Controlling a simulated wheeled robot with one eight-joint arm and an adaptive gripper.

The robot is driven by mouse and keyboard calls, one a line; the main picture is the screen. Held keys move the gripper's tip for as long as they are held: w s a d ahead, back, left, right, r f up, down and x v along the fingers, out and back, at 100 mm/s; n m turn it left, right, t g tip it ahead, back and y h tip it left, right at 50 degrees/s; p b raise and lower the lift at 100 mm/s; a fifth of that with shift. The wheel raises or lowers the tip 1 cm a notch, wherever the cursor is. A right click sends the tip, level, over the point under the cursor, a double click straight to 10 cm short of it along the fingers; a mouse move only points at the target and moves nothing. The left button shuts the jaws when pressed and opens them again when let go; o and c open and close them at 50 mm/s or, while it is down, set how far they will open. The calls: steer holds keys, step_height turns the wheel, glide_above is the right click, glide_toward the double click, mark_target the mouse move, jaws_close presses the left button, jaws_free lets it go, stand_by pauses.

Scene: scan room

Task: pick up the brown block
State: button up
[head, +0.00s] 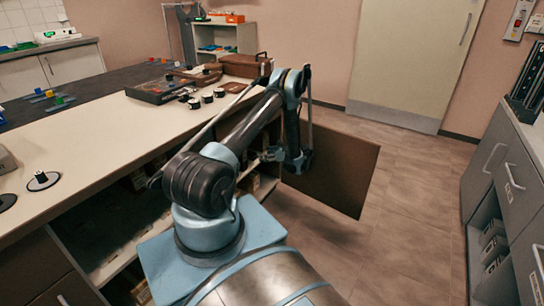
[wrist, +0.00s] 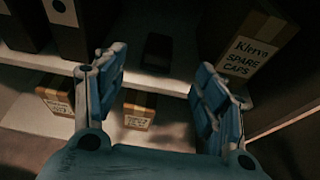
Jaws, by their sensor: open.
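In the wrist view, a small dark block (wrist: 158,52) lies on the pale upper shelf. It looks dark brown to black in the shade and may be the brown block. My gripper (wrist: 160,68) is open and empty, with its two blue fingers apart. The block appears between and beyond the fingertips. In the head view, my gripper (head: 270,155) is at the open cabinet front, small and partly hidden by my arm. I cannot make out the block in the head view.
A cardboard box marked "Klervo SPARE CAPS" (wrist: 243,45) stands right of the block. Dark binders (wrist: 78,22) stand to the left. Small cartons (wrist: 139,110) sit on the lower level. The cabinet's brown door (head: 340,165) hangs open on the right. The shelf edge (wrist: 150,80) runs below the block.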

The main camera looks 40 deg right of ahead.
mark_target(255, 154)
steer(key=x, duration=1)
steer(key=c, duration=1.2)
